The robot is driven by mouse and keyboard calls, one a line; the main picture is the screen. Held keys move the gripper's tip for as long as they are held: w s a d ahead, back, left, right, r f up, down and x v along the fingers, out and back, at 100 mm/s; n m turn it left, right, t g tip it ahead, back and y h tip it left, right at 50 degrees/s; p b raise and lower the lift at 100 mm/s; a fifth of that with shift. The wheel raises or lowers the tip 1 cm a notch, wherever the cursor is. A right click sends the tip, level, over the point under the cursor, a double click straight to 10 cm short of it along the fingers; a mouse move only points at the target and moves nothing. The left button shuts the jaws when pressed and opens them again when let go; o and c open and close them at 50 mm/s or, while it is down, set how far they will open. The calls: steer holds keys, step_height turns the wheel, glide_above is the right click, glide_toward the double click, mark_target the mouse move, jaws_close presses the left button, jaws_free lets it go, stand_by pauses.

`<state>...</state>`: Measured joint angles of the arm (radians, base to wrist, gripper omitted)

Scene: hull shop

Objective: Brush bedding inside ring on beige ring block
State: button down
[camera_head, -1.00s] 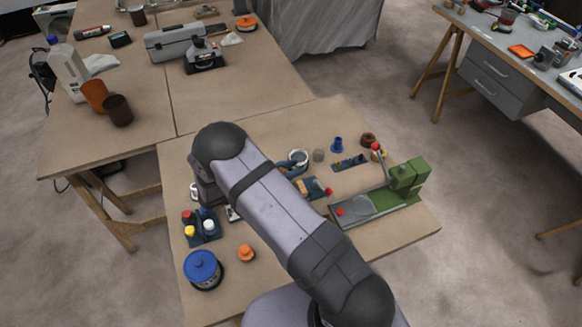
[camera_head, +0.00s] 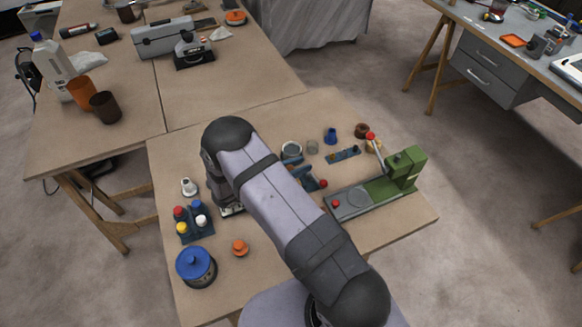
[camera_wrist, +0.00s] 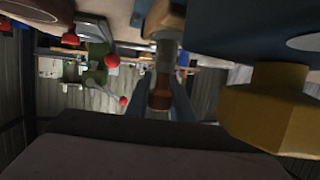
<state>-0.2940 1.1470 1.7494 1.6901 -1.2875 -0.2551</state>
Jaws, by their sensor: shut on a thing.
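My gripper (camera_wrist: 158,92) is shut on a brush (camera_wrist: 162,70) in the wrist view, its two dark fingers on either side of the brown and metal handle. The bristles cannot be made out. A mustard-coloured block (camera_wrist: 268,112) stands close on the right of that view, beside a dark blue body; I cannot tell whether it is the beige ring block. No ring or bedding is clear. In the head view my arm hides the gripper and most of the blue fixture (camera_head: 303,178) near the table's middle.
A green press (camera_head: 385,185) with a red-knobbed lever stands at the right. A blue-lidded jar (camera_head: 196,267), an orange knob (camera_head: 239,247) and a rack of coloured-cap bottles (camera_head: 192,222) stand at the left front. A round pot (camera_head: 291,150) stands behind the fixture.

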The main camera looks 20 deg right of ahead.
mark_target(287, 168)
steer(key=shift+d, duration=0.9)
steer(key=shift+a+b, duration=0.35)
steer(key=shift+a, duration=2.75)
steer(key=shift+w+a+f, duration=0.1)
steer(key=shift+w+a, duration=0.05)
steer(key=shift+w+d, duration=0.2)
steer(key=shift+w, duration=0.05)
steer(key=shift+d, duration=3.05)
steer(key=shift+a, duration=3.1)
step_height(287, 168, up, 3)
steer(key=shift+a+f+p, duration=0.15)
steer(key=shift+f+p, duration=0.05)
steer(key=shift+p, duration=0.3)
step_height(287, 168, up, 6)
steer(key=p, duration=0.4)
steer(key=shift+f+p, duration=0.2)
steer(key=shift+p, duration=0.1)
